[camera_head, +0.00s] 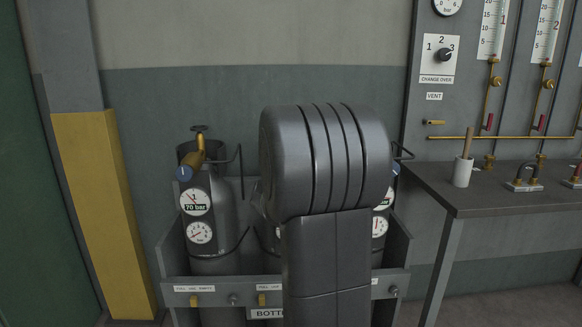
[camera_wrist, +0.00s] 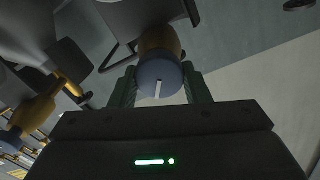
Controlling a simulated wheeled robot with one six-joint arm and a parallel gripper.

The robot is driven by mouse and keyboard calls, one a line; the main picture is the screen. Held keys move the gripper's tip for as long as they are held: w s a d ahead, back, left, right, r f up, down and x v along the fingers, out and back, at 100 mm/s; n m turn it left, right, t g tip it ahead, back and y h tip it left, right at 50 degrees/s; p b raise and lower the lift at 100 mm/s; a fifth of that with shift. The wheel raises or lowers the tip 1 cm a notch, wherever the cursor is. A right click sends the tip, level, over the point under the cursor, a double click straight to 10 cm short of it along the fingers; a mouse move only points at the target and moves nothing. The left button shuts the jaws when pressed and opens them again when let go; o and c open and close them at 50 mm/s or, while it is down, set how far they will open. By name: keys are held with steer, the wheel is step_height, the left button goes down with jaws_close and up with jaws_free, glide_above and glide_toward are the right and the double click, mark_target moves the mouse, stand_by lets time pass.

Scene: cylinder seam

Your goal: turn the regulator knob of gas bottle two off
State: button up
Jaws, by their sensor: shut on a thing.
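My gripper (camera_wrist: 162,88) is shut on a round blue knob (camera_wrist: 150,72) in the wrist view, one green finger on each side of it. The knob has a white mark that runs from near its middle towards my gripper's body, and sits on a brass regulator body (camera_wrist: 160,42). In the head view my arm hides my gripper and most of the middle bottle. The left gas bottle (camera_head: 216,252) shows a blue knob (camera_head: 184,173) and two gauges. Only parts of the right bottle's gauges (camera_head: 379,226) show. Which bottle the held knob belongs to is not directly visible from the head.
The bottles stand in a grey rack (camera_head: 238,289) with labels and small brass and grey fittings. A yellow-and-grey post (camera_head: 103,210) stands left. A workbench (camera_head: 508,195) with a cup (camera_head: 462,173) and a gauge panel (camera_head: 425,110) are at right. Another brass regulator (camera_wrist: 35,110) shows left in the wrist view.

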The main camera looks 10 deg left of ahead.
steer(key=n+p, duration=0.1)
steer(key=n, duration=0.1)
steer(key=shift+n, duration=0.4)
steer(key=shift+a+f+n+p, duration=0.1)
steer(key=shift+n+p, duration=0.85)
steer(key=shift+n, duration=1.05)
steer(key=shift+s, duration=0.1)
steer(key=o, duration=1)
steer(key=shift+c, duration=0.2)
steer(key=v, duration=1.3)
steer(key=shift+s, duration=0.4)
steer(key=shift+w, duration=0.1)
steer(key=x, duration=1.3)
steer(key=shift+w, duration=0.4)
